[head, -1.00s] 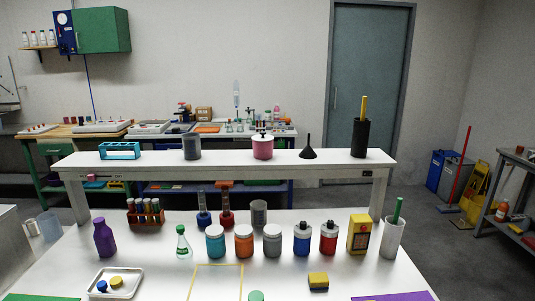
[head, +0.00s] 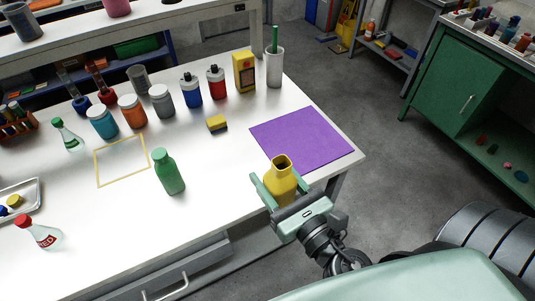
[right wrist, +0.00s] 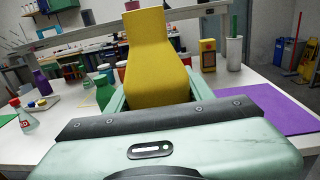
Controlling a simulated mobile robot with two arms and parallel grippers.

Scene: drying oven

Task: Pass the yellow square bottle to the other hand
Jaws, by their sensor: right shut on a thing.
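The yellow square bottle (head: 280,182) is upright between the fingers of my right gripper (head: 277,198), near the table's front right edge. Its dark open mouth faces up in the head view. In the right wrist view the yellow bottle (right wrist: 155,62) fills the middle, with the green fingers on both sides of its lower part. My right gripper is shut on it. The lower end of the bottle is hidden by the gripper in the head view, so I cannot tell whether it touches the table. My left gripper is in neither view.
A purple mat (head: 302,139) lies just behind the bottle. A green bottle (head: 169,172) stands to the left, and a red-capped bottle (head: 38,232) farther left. A sponge (head: 217,124) and a row of jars stand behind. The white table (head: 205,215) is clear between green bottle and gripper.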

